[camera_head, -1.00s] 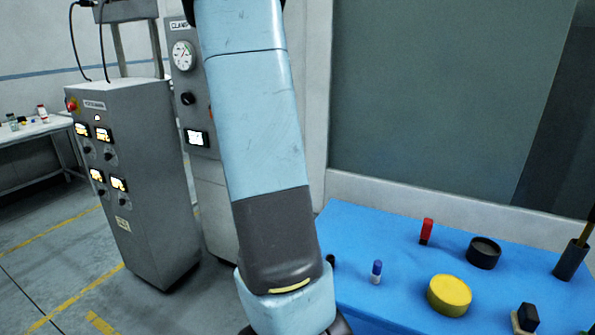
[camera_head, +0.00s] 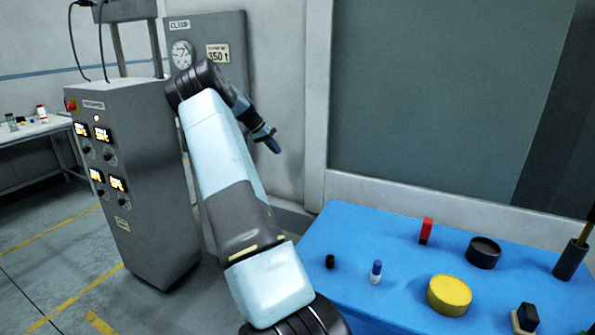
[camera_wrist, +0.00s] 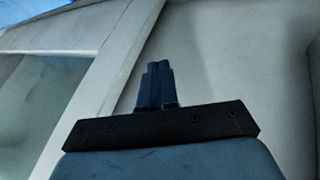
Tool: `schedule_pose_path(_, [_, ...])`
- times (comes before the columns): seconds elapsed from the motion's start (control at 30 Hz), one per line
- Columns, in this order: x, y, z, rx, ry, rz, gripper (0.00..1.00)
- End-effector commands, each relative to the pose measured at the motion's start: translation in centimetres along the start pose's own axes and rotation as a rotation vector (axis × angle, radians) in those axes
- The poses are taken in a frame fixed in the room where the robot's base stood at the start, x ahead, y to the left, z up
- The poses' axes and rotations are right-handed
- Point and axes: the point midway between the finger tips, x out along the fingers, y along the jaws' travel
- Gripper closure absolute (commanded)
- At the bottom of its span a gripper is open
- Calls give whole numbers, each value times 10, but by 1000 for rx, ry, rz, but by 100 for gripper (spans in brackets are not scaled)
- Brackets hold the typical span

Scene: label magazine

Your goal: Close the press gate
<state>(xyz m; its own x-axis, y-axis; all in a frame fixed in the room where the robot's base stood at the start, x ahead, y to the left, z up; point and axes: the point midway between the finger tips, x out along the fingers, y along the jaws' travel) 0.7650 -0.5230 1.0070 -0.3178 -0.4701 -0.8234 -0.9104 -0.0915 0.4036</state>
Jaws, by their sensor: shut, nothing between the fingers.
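My gripper (camera_head: 272,144) is shut and empty. In the head view it is at the end of my stretched arm, in front of the pale wall, right of the grey cabinet with a round dial (camera_head: 238,30). In the wrist view its two dark fingers (camera_wrist: 158,78) are together, with a pale wall and a slanted frame beyond them. I cannot pick out a press gate for certain in either view. My arm covers the lower part of the dial cabinet.
A grey control cabinet (camera_head: 150,190) with lit displays and a red knob stands at left. A blue table (camera_head: 400,225) at right holds a yellow disc (camera_head: 449,295), a dark round pot (camera_head: 483,252) and several small items. A large glass pane (camera_head: 440,90) is behind it.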

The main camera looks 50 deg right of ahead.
Motion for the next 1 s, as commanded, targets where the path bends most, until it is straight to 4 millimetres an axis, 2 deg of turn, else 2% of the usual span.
schedule_pose_path(0.1, [13, -6, -6, 14, 14, 27, 100])
schedule_pose_path(0.37, [31, -8, -9, 24, 21, 42, 100])
schedule_pose_path(0.9, [121, -4, -10, 22, 20, 41, 100])
schedule_pose_path(1.0, [124, 11, -10, 23, 21, 39, 100])
